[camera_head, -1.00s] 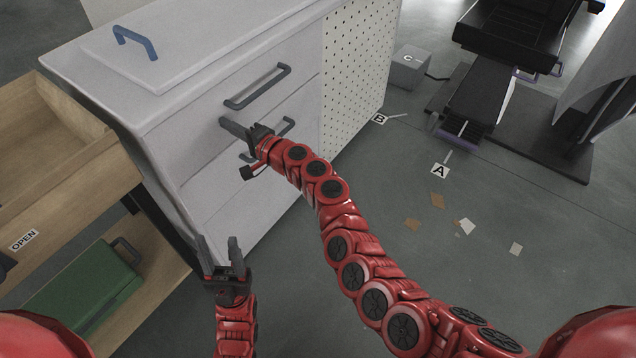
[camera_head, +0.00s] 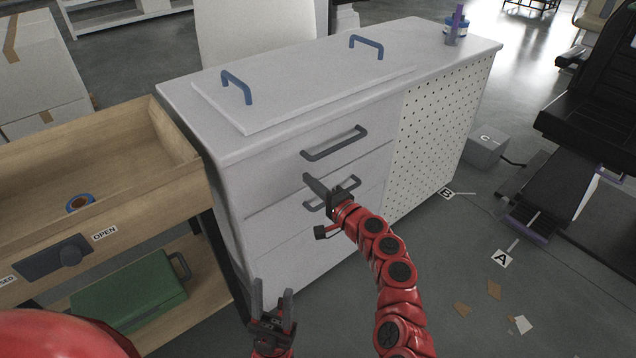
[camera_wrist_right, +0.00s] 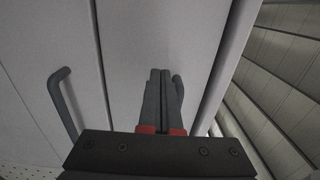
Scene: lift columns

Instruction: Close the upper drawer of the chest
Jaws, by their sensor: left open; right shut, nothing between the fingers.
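The grey chest (camera_head: 222,143) stands in the middle of the head view. Its upper drawer front (camera_head: 275,180) carries a dark bar handle (camera_head: 335,143) and looks flush or nearly so; a small gap cannot be told. My right gripper (camera_head: 309,181) is shut and empty, in front of the chest below that handle. It partly hides the lower drawer's handle (camera_head: 313,207). In the right wrist view the shut fingers (camera_wrist_right: 160,75) lie before a grey front, with a dark bar close beside them; contact is unclear. My left gripper (camera_head: 271,298) is open and empty, low before the chest.
A wooden unit with an open tray (camera_head: 190,172) and a green case (camera_head: 130,295) stands left of the chest. A lid with blue handles (camera_head: 237,88) lies on the chest top. A grey box (camera_head: 485,150) and a black machine are at right.

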